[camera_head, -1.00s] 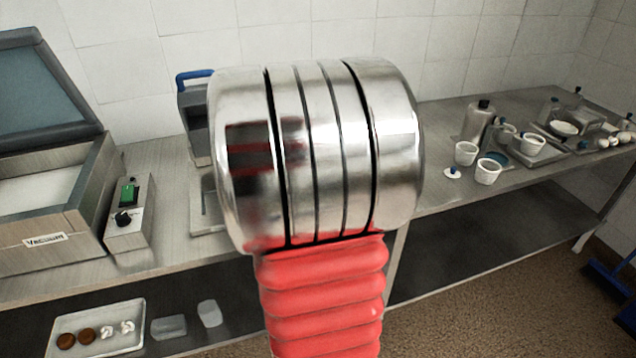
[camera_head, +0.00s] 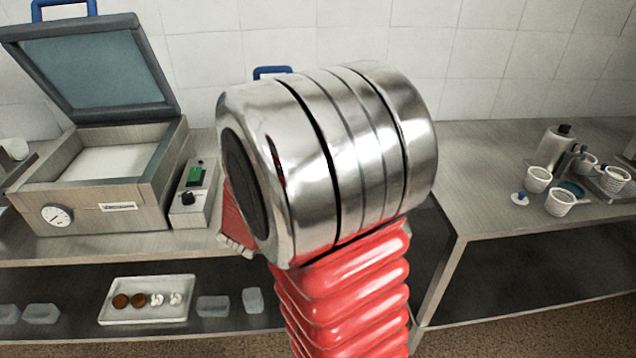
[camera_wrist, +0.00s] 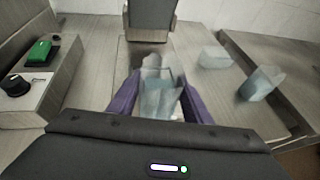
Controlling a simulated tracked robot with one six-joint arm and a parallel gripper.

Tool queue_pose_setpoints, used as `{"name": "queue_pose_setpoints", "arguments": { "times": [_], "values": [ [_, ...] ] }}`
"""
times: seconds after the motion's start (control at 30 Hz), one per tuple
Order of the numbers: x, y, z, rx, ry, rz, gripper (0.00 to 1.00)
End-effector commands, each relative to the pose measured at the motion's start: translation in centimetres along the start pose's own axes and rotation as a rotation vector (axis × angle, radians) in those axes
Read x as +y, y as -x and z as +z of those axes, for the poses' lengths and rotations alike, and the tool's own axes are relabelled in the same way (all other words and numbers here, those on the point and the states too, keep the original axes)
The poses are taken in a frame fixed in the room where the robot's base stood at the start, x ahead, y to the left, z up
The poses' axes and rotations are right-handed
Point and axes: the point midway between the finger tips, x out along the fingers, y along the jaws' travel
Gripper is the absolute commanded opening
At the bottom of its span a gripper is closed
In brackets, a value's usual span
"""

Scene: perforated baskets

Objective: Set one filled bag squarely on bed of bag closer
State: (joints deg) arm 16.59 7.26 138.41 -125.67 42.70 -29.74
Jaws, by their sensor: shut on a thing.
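In the wrist view, my gripper (camera_wrist: 159,92) with purple fingers is shut on a cloudy, translucent filled bag (camera_wrist: 158,72). The bag is over or on the flat grey bed (camera_wrist: 131,58) of the bag closer; I cannot tell whether it touches. The closer's upright grey head (camera_wrist: 151,20) stands just beyond the bag. In the head view, my arm hides most of the closer and only its blue handle (camera_head: 272,72) shows. Two other pale bags (camera_wrist: 213,57) (camera_wrist: 262,83) lie to the right in the wrist view.
A vacuum machine (camera_head: 88,201) with its lid (camera_head: 95,68) raised stands at the left. A control box (camera_head: 190,196) with a green switch is beside it. White cups (camera_head: 560,202) and bottles stand at the right. A white tray (camera_head: 147,312) is on the lower shelf.

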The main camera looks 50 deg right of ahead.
Motion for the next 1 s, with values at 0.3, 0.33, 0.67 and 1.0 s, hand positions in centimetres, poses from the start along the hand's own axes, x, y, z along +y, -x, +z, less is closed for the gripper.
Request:
{"name": "queue_pose_setpoints", "arguments": {
  "times": [0.3,0.33,0.67,1.0],
  "values": [
    [10.5,4.6,-3.8,0.0,0.108,0.256,0.19],
    [11.4,5.2,-4.1,0.0,0.117,0.279,0.19],
    [19.4,11.5,-8.1,-0.002,0.201,0.483,0.19],
    [23.1,15.5,-10.2,-0.002,0.242,0.582,0.19]
  ]
}}
